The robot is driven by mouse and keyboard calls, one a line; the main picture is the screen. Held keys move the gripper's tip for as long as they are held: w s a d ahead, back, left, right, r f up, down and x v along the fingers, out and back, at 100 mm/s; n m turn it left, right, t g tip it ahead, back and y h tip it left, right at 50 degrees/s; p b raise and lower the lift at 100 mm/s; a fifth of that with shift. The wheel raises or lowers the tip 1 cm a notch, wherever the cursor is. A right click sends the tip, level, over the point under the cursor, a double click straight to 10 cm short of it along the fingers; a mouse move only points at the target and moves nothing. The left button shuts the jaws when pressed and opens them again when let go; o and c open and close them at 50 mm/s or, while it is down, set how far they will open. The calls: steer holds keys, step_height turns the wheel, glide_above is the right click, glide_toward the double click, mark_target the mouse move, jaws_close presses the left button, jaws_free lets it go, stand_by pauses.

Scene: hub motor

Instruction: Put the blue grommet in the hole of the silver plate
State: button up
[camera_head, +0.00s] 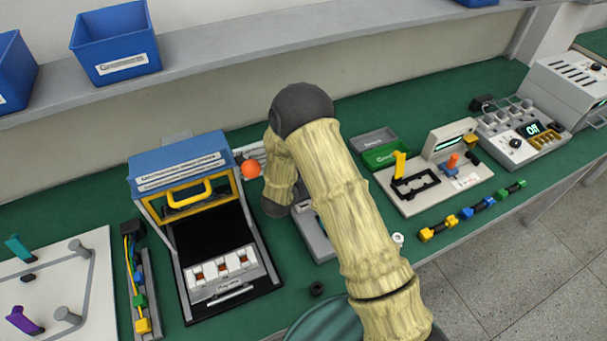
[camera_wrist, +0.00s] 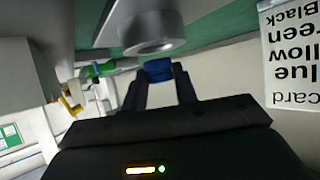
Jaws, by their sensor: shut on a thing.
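In the wrist view my gripper (camera_wrist: 158,80) is shut on the blue grommet (camera_wrist: 158,69), which shows between the two black fingertips. A grey round part with a dark round opening (camera_wrist: 152,45) is just beyond the fingertips, above the grommet in the picture. I cannot tell whether this part belongs to the silver plate. The grommet appears apart from it, though the gap is hard to judge. In the head view my arm hides my gripper, the grommet and the area around them. I cannot make out the silver plate for certain there.
On the green bench, a blue-topped device (camera_head: 180,160) stands left of my arm. A black ring (camera_head: 316,289) and a white ring (camera_head: 398,239) lie near the front. A grey fixture (camera_head: 420,200) and a control box (camera_head: 515,135) stand at right. Blue bins (camera_head: 115,45) sit on the shelf.

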steer(key=shift+f, duration=0.35)
steer(key=shift+s+a+r, duration=0.1)
steer(key=shift+s+a, duration=0.05)
steer(key=shift+s, duration=0.05)
steer(key=shift+f+b, duration=0.65)
stand_by(0.6)
